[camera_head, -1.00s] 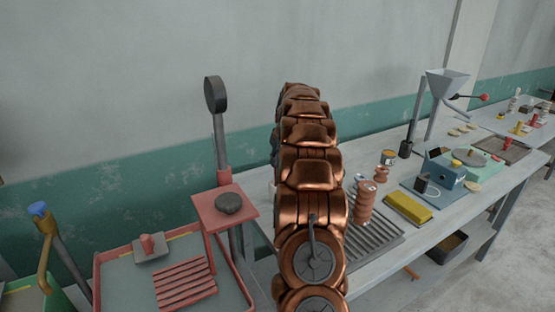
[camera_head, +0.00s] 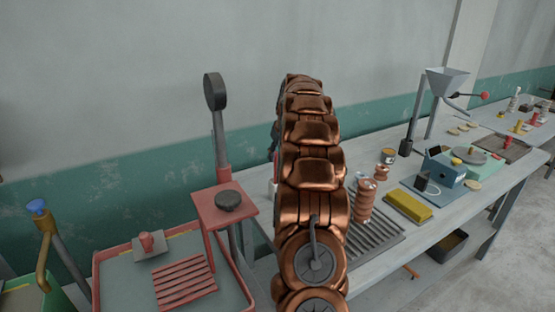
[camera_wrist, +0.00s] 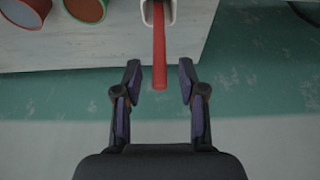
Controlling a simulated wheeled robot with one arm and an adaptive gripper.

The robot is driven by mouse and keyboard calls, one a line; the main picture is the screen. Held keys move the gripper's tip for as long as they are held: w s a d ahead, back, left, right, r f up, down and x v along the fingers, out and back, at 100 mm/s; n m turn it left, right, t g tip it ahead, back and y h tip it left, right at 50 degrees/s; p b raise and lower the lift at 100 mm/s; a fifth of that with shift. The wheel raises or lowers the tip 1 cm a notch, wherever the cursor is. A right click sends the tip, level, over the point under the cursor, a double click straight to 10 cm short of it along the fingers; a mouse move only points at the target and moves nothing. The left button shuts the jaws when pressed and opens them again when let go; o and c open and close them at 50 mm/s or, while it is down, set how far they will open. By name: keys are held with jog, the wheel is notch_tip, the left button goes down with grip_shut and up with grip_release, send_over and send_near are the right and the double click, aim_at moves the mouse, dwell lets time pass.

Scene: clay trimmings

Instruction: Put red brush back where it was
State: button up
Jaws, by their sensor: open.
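In the wrist view, a slim red handle (camera_wrist: 159,55), which looks like the red brush, sticks out of a white holder (camera_wrist: 145,12) at the table's edge. Its other end is hidden inside the holder. My gripper (camera_wrist: 160,78) is open, with its two dark fingers spread on either side of the handle's line. The handle's free end lies roughly midway between the fingertips, and a gap shows on both sides.
In the head view, a slatted grey rack (camera_head: 372,240), a yellow block (camera_head: 408,206) and a blue machine (camera_head: 440,170) occupy the bench right of my arm. A red tray (camera_head: 130,275) is at left.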

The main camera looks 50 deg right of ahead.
jog(key=b+v, duration=0.2)
jog(key=v, duration=0.8)
dwell(0.3)
